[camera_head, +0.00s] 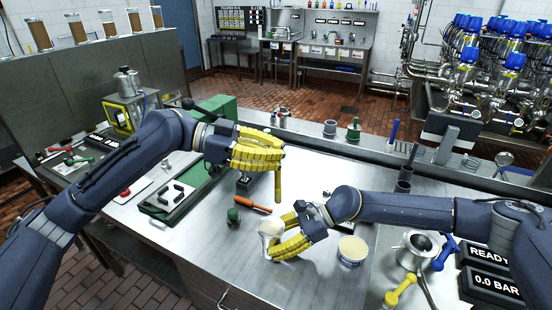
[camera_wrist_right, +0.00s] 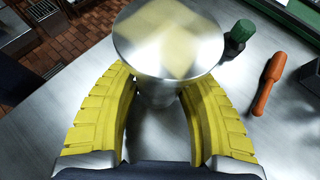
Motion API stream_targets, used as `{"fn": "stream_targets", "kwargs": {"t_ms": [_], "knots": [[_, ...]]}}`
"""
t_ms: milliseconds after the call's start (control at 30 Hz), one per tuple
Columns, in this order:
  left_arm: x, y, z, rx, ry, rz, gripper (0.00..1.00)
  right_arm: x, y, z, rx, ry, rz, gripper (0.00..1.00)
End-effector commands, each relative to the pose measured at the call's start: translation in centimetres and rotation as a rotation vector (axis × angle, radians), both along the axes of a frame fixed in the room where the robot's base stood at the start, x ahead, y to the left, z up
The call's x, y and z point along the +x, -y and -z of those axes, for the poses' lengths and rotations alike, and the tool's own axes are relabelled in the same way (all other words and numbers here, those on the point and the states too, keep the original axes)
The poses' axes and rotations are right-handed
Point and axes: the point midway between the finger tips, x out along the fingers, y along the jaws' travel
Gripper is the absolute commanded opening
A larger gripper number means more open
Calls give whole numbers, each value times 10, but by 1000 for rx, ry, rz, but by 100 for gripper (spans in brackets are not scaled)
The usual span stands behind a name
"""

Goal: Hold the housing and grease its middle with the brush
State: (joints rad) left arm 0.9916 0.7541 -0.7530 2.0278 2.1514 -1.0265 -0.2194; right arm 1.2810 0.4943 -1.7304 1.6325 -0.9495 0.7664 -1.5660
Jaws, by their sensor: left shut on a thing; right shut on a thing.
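My right gripper (camera_head: 274,240) is shut on the housing (camera_head: 270,228), a shiny metal piece low over the bench. In the right wrist view the housing (camera_wrist_right: 168,40) shows a broad round flat top above a narrower body, between the curved yellow fingers of the gripper (camera_wrist_right: 160,110). My left gripper (camera_head: 280,152) is higher, behind the housing, with its yellow fingers closed. A slim yellow piece that looks like the brush (camera_head: 278,186) hangs down from its fingertips, apart from the housing. Its bristles cannot be made out. A white tub of pale yellow grease (camera_head: 352,250) stands right of the housing.
A tray with dark parts (camera_head: 175,200) is further left. A metal pot (camera_head: 415,248) and pressure displays (camera_head: 490,285) are at right. The front bench is clear.

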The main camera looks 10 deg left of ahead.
Motion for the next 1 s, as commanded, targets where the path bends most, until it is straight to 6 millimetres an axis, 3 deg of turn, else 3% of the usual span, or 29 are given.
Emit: {"fn": "stream_targets", "kwargs": {"t_ms": [367,733,1000], "knots": [[0,0,-2,0,1,0,0,0,0,0,0,0,0,1],[0,0,-26,0,2,0,0,0,0,0,0,0,0,1],[0,0,-30,0,0,0,0,0,0,0,0,0,0,1]]}}
